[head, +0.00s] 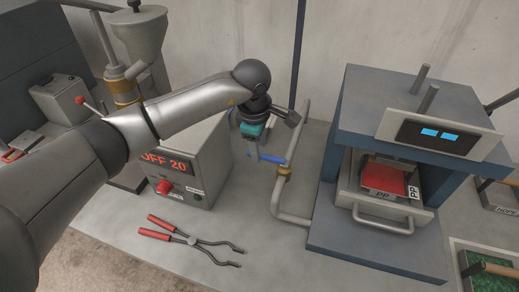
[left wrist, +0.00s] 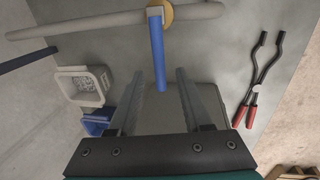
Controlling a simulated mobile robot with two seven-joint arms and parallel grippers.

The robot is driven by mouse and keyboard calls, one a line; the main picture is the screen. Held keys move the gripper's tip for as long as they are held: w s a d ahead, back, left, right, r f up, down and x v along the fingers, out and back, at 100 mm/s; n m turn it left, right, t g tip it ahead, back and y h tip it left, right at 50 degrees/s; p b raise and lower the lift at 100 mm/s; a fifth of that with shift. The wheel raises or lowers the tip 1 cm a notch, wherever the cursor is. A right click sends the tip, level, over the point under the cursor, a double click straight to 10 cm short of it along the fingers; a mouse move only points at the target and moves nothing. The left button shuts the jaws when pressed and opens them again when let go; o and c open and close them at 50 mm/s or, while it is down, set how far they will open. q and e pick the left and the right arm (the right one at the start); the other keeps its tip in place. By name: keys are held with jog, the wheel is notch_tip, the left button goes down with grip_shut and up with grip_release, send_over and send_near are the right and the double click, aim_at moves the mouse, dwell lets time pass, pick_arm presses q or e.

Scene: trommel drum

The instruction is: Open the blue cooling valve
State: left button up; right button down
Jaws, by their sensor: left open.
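The blue cooling valve has a blue lever (head: 271,159) on a brass fitting on a grey pipe (head: 277,198), left of the press. The lever sticks out across the pipe, towards the left. In the left wrist view the blue lever (left wrist: 158,52) stands square to the pipe (left wrist: 95,27), and its free end lies between my fingers in the picture. My left gripper (head: 250,150) is open beside the lever's free end; it also shows in the left wrist view (left wrist: 158,75). I see no finger touching the lever. My right gripper is not in view.
A grey control box (head: 205,165) with a red display stands close left of the valve. Red-handled tongs (head: 195,240) lie on the bench in front. The blue press (head: 375,255) stands at the right, and a funnel-topped machine (head: 137,35) at the back left.

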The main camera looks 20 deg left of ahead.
pick_arm(q)
jog(key=shift+w+f, duration=0.15)
jog(key=shift+f, duration=0.7)
grip_shut()
dwell(0.9)
